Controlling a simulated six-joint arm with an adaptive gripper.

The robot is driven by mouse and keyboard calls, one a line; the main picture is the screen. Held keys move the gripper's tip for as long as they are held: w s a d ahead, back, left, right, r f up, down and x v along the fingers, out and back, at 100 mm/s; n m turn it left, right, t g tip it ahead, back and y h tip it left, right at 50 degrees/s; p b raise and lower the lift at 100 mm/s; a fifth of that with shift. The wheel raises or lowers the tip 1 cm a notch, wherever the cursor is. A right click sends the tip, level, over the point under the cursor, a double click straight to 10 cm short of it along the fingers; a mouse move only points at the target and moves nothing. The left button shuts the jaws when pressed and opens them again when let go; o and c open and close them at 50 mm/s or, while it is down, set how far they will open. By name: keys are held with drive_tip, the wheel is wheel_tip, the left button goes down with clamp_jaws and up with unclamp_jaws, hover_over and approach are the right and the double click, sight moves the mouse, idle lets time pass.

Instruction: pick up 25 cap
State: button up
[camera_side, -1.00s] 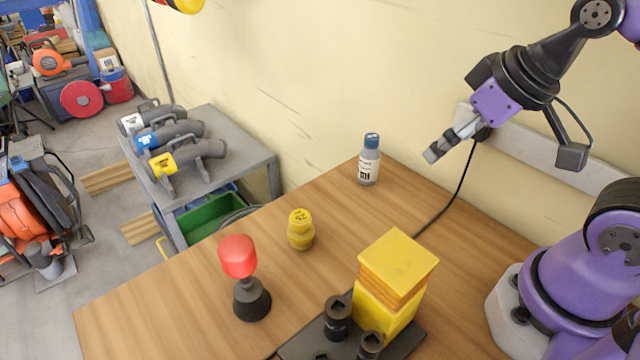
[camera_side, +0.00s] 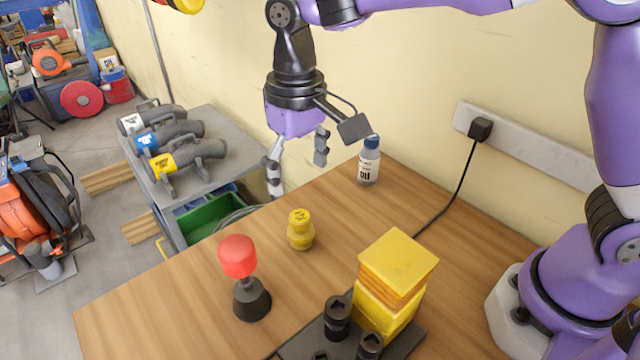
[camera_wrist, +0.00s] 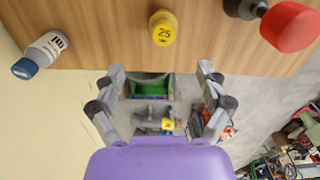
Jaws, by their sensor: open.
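A small yellow bottle with a yellow cap (camera_side: 299,217) stands upright on the wooden table, left of the middle in the side view. In the wrist view the number 25 reads on the cap's top (camera_wrist: 163,30). My gripper (camera_side: 298,170) is open and empty, pointing down above the table's back edge, higher than the cap and apart from it. In the wrist view the fingers (camera_wrist: 160,92) are spread wide, and the cap lies beyond them toward the top of the picture.
A bottle with a blue cap (camera_side: 368,162) stands near the wall. A red-topped black tool (camera_side: 238,258) stands in front of the yellow bottle. A yellow block stack (camera_side: 392,275) and black sockets (camera_side: 337,317) stand at the front. A grey cart (camera_side: 250,155) is behind.

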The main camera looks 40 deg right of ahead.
sight(300, 216)
drive_tip(key=f, duration=0.5)
drive_tip(key=shift+a+f, duration=0.2)
drive_tip(key=shift+f, duration=0.05)
drive_tip(key=f, duration=0.5)
drive_tip(key=shift+s+f, duration=0.15)
drive_tip(key=shift+s, duration=0.05)
drive_tip(key=c, duration=1.3)
